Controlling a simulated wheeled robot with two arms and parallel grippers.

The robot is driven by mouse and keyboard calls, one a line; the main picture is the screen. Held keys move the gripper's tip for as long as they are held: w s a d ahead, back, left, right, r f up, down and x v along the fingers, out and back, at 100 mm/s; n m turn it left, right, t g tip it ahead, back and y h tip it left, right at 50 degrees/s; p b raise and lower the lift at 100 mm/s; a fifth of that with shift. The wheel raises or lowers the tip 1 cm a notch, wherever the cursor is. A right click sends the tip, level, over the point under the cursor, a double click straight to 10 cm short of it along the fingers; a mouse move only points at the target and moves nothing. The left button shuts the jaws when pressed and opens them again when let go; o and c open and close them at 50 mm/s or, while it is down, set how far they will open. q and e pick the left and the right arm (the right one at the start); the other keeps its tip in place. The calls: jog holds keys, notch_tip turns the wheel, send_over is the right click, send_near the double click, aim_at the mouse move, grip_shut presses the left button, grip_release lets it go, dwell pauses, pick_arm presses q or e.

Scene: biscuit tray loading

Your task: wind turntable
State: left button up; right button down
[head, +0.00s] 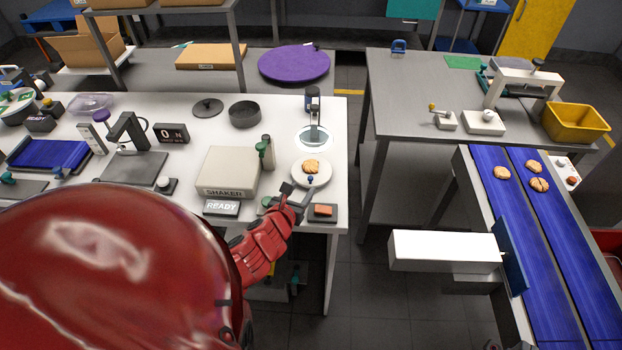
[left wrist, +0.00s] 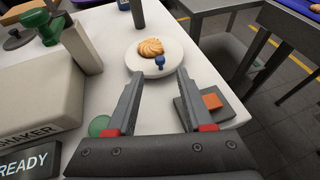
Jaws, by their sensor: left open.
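The turntable is a white round disc (head: 322,172) near the right edge of the white table, with a biscuit (head: 311,166) on it. A small blue knob (head: 310,180) stands at its near rim. In the left wrist view, the disc (left wrist: 172,55), the biscuit (left wrist: 151,47) and the blue knob (left wrist: 160,61) show ahead of the fingers. My left gripper (head: 294,192) is open and empty, just on the near side of the disc. In the left wrist view, the knob appears between the open fingertips (left wrist: 157,77), beyond them and apart. My right gripper is not in view.
A beige shaker box (head: 228,173) and a green-knobbed post (head: 266,152) stand left of the turntable. A dark pad with an orange block (head: 323,211) lies at the front right corner. A round glass-like stand (head: 314,136) is behind. Blue conveyors (head: 515,215) run at right.

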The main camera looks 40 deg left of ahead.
aim_at(310, 179)
pick_arm(q)
jog(key=b+x, duration=0.1)
jog(key=x, duration=0.7)
jog(key=shift+w+a, duration=0.1)
jog(key=shift+w, duration=0.1)
jog(key=shift+c, duration=0.4)
grip_shut()
